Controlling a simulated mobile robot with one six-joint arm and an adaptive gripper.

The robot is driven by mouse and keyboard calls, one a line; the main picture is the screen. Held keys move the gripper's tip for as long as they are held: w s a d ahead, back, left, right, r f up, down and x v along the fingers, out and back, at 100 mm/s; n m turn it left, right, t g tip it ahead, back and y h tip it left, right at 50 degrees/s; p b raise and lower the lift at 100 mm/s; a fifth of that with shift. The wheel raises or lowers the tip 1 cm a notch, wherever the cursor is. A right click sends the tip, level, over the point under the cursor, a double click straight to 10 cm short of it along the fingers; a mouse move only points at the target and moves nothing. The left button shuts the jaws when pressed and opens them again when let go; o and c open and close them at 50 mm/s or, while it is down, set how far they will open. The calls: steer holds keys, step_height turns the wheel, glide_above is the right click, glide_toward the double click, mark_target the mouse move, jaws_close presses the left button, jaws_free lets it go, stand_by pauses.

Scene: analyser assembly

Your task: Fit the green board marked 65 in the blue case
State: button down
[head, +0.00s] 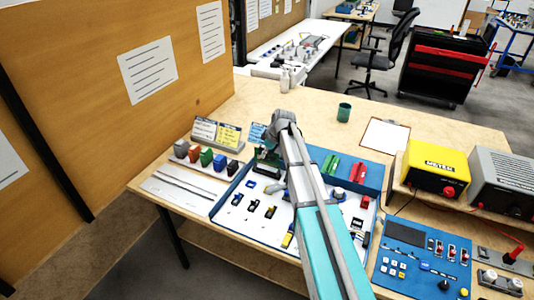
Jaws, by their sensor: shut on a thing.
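My gripper (269,150) is above the far left part of the blue-edged tray, partly hidden by my own arm. It is shut on a small dark green piece (266,162), most of which is covered by the fingers. The piece looks like a green board, but no mark 65 can be read from here. A small blue block (219,161), perhaps the blue case, stands in a white rack left of my gripper, apart from it. I cannot tell whether it is the case or whether it is open.
The blue-edged tray (225,208) holds several small parts, with green and red ones at its back right. Orange, green and black blocks share the rack. A sign (216,133) stands behind it. A green cup (344,112), yellow meter (437,167) and blue control panel (405,262) lie right.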

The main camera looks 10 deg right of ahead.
mark_target(265, 163)
steer(key=shift+f+b, duration=2.8)
stand_by(0.9)
steer(key=c, duration=0.5)
jaws_free()
steer(key=o, duration=0.3)
steer(key=shift+r+p, duration=3.55)
